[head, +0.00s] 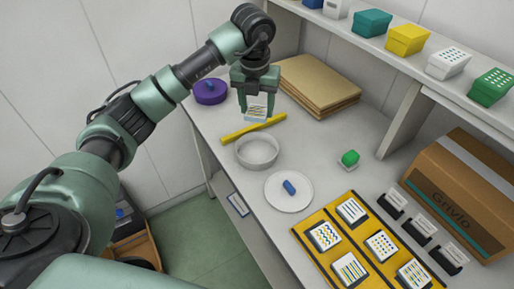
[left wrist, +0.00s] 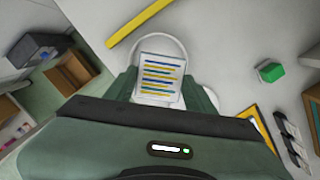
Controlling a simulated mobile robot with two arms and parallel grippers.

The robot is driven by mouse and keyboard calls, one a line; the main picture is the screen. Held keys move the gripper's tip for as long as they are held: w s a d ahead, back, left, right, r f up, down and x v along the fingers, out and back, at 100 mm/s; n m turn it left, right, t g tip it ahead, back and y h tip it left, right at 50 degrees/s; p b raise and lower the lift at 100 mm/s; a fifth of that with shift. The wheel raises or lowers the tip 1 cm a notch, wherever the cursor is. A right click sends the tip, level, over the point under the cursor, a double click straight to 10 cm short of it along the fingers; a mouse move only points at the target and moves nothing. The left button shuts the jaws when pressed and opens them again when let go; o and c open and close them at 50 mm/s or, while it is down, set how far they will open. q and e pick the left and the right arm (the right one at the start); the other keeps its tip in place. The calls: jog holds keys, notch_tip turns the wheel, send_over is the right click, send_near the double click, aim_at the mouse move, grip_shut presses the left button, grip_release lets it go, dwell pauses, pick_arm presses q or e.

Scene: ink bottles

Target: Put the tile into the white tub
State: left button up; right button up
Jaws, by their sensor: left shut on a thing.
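My left gripper (head: 256,97) is shut on a white tile (head: 257,108), which hangs below its fingers. In the left wrist view the tile (left wrist: 160,78) shows blue and yellow stripes between the fingers. The white tub (head: 257,153) is round, shallow and looks empty. It stands on the table in front of and below the gripper. In the left wrist view the tub (left wrist: 166,40) shows partly behind the tile, its near part hidden. My right gripper is not in view.
A yellow bar (head: 253,128) lies just behind the tub. A white plate (head: 288,203) with a blue piece is in front. Several patterned tiles stand on a yellow board (head: 297,233). A purple round container (head: 210,92), brown folders (head: 318,84) and a green block (head: 350,157) are around.

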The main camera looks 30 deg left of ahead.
aim_at(257, 154)
pick_arm(q)
notch_tip(257, 154, down, 15)
jog(key=p, duration=0.3)
jog(key=shift+f, duration=0.65)
jog(key=shift+f, duration=0.1)
jog(key=o, duration=1.5)
jog(key=shift+c, duration=0.2)
